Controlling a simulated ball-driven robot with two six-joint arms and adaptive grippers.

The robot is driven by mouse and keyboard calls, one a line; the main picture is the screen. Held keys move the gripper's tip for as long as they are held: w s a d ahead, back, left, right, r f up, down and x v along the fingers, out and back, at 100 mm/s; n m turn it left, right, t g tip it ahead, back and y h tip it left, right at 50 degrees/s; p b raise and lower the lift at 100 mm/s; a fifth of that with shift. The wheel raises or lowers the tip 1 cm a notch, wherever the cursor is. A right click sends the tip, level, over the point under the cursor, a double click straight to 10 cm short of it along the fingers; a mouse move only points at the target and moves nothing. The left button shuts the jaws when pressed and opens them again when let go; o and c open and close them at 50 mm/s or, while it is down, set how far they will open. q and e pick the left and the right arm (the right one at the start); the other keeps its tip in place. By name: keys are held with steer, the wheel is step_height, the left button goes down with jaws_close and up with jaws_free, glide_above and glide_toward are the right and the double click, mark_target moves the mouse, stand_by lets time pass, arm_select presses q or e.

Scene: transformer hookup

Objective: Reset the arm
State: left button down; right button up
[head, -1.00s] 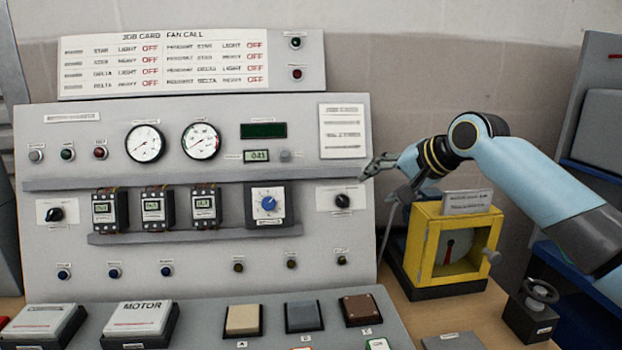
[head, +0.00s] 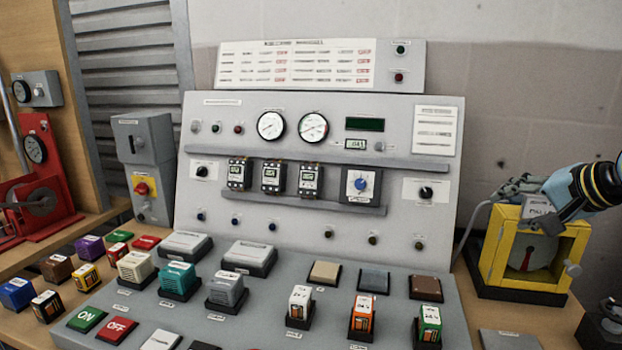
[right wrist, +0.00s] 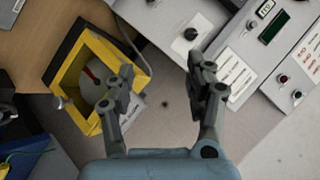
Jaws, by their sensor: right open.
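My right gripper (head: 520,188) is at the right of the head view, above and behind the yellow box frame (head: 487,262) and apart from the grey control panel. In the right wrist view its two fingers (right wrist: 160,80) are spread with nothing between them. The blue right arm comes in from the right edge. The left gripper is in neither view.
The control panel (head: 400,240) fills the middle, with gauges and several switches. Coloured blocks, including a purple one (head: 89,247), crowd the front left. A red stand (head: 45,190) and grey switch box (head: 145,165) stand left.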

steer(key=s+a+f+n+g+h, duration=0.1)
steer(key=s+a+f+n+g, duration=0.2)
steer(key=s+f, duration=0.4)
steer(key=s+a+f+n+g, duration=0.1)
steer(key=s+a+f+n, duration=0.3)
steer(key=s, duration=0.6)
steer(key=s+a+f+n+g+h, duration=0.1)
steer(key=s+n+g, duration=0.1)
steer(key=s, duration=0.8)
steer(key=s+a+f+n+g+h, duration=0.1)
steer(key=s+a+f+n, duration=0.1)
steer(key=s, duration=0.8)
step_height(320, 180, down, 28)
steer(key=d+g+b, duration=0.1)
steer(key=d+b, duration=0.2)
steer(key=b, duration=0.3)
arm_select(q)
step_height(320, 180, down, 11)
steer(key=b, duration=0.5)
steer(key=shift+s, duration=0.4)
arm_select(e)
steer(key=s+f+g, duration=0.1)
steer(key=s+f, duration=1.9)
steer(key=f, duration=0.4)
steer(key=shift+s+d+f+m, duration=0.2)
steer(key=shift+d+m, duration=0.15)
steer(key=shift+m, duration=0.05)
